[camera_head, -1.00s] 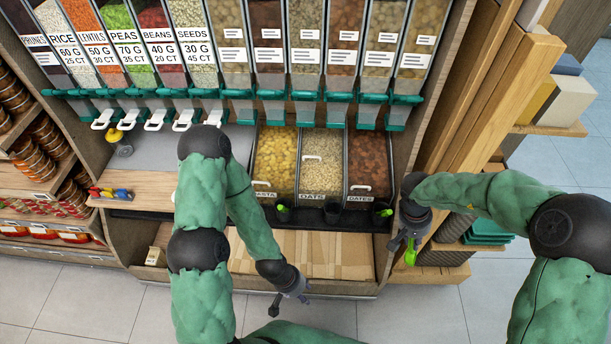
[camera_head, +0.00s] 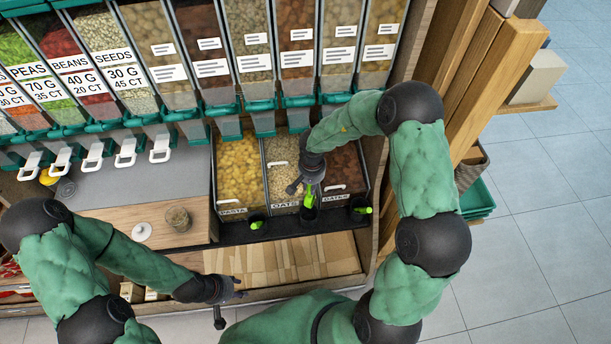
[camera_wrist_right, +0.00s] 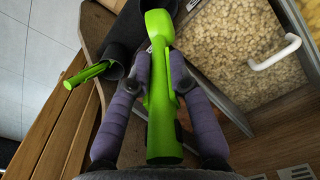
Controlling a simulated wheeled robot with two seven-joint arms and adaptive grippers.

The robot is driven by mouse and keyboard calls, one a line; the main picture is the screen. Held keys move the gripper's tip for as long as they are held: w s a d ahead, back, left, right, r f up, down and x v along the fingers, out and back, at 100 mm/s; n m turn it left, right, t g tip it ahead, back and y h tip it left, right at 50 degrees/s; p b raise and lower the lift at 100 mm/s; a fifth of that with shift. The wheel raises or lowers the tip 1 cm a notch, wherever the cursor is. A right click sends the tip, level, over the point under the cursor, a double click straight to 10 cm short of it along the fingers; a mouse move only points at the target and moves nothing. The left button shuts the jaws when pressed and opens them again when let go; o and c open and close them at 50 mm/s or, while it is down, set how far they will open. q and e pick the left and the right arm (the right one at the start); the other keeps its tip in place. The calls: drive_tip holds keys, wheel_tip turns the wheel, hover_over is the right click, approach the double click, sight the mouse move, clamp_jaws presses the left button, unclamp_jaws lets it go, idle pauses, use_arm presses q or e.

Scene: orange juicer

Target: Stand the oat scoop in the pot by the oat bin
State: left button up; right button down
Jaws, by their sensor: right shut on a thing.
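My right gripper (camera_head: 312,186) is shut on the green oat scoop (camera_head: 309,199), in front of the oat bin (camera_head: 283,160). In the right wrist view the scoop (camera_wrist_right: 160,110) lies between the fingers, its far end reaching toward a dark pot. In the head view its lower end overlaps the dark oat pot (camera_head: 308,215); I cannot tell whether it is inside the rim or above it. My left gripper (camera_head: 238,292) hangs low over the front edge of the wooden shelf; its finger opening is unclear.
Pots with green scoops stand before the pasta bin (camera_head: 240,175) and the dates bin (camera_head: 343,172). The pasta-side pot (camera_head: 257,225) and dates-side pot (camera_head: 360,211) flank the oat pot. Dispensers hang above. The slatted wooden shelf (camera_head: 300,260) below is clear.

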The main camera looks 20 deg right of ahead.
sight(311, 197)
drive_tip(key=shift+s+f+b, duration=0.2)
drive_tip(key=shift+f+b, duration=0.2)
drive_tip(key=shift+b, duration=0.35)
drive_tip(key=shift+f+b, duration=0.4)
drive_tip(key=shift+b, duration=0.15)
wheel_tip(311, 197, down, 3)
drive_tip(key=b, duration=0.5)
drive_tip(key=shift+b, duration=0.3)
drive_tip(key=shift+f+p, duration=0.2)
drive_tip(key=shift+p, duration=0.1)
drive_tip(key=shift+f, duration=0.85)
drive_tip(key=shift+f+p, duration=0.5)
drive_tip(key=shift+f, duration=3.05)
